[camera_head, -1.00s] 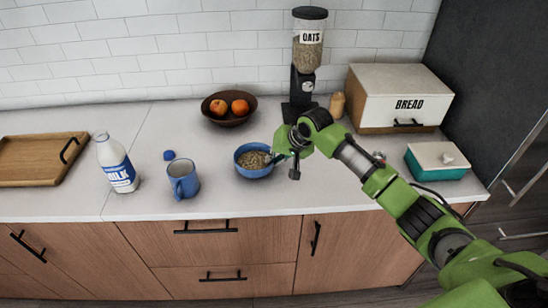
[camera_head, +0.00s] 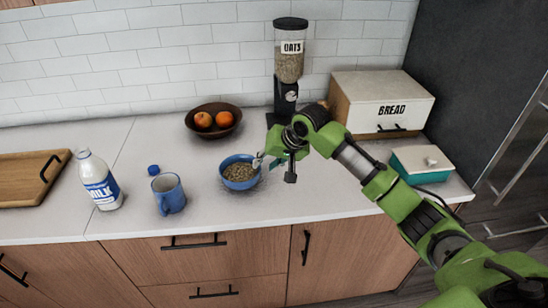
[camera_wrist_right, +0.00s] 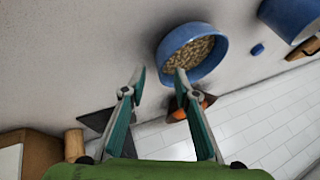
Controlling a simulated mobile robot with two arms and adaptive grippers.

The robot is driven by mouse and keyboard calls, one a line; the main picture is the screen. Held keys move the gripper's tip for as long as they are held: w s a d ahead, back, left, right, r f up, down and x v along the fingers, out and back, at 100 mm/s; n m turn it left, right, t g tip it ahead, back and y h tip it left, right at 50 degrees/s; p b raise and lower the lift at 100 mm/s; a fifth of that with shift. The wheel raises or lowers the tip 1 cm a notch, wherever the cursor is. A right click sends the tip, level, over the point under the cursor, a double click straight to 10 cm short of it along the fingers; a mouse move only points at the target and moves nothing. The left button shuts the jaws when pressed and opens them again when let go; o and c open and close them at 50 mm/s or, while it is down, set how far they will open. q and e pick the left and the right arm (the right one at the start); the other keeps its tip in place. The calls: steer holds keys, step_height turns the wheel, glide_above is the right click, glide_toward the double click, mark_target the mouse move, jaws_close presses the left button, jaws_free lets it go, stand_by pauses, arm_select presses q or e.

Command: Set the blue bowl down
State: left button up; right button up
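The blue bowl (camera_head: 240,183) holds oats and rests upright on the counter, right of the blue mug (camera_head: 170,197). My right gripper (camera_head: 266,161) is at the bowl's right rim. In the right wrist view the bowl (camera_wrist_right: 166,62) lies just beyond my right gripper (camera_wrist_right: 158,80), whose fingers are clearly apart. One fingertip overlaps the bowl's near rim in that view and the other is outside it; I cannot tell whether the fingers touch it. My left gripper is not in view.
A milk bottle (camera_head: 100,182) stands left of the mug. A brown fruit bowl (camera_head: 213,130) and an oats dispenser (camera_head: 289,70) stand behind. A bread box (camera_head: 380,100) and a teal box (camera_head: 422,172) are at right. The counter in front of the bowl is clear.

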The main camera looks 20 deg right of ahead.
steer(key=v, duration=0.7)
steer(key=shift+b, duration=0.4)
